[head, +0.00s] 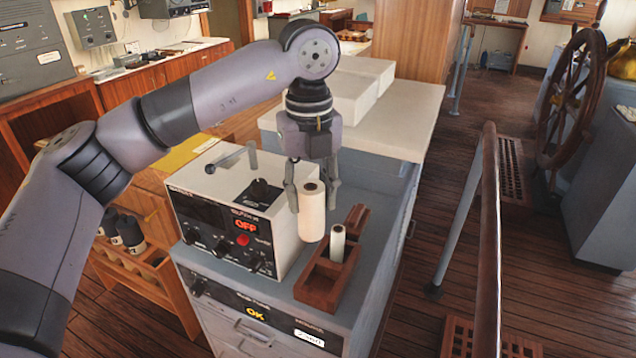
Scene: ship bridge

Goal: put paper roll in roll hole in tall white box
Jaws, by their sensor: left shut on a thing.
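My left gripper (313,195) points down with its fingers on either side of a white paper roll (312,217) and is shut on it. The roll is upright, just right of a white instrument box (203,180) and behind a brown wooden holder (318,287). I cannot tell whether its bottom touches the cabinet top. The white box has a red OFF display, knobs on its front and a grey lever on top. No roll hole can be made out on it. My right gripper is not in view.
A smaller white roll (338,242) stands in the wooden holder. The grey cabinet (382,225) has clear top to the right. White boxes (352,97) stand behind on a white surface (415,130). A wooden rack (150,275) is left; a railing (487,230) is right.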

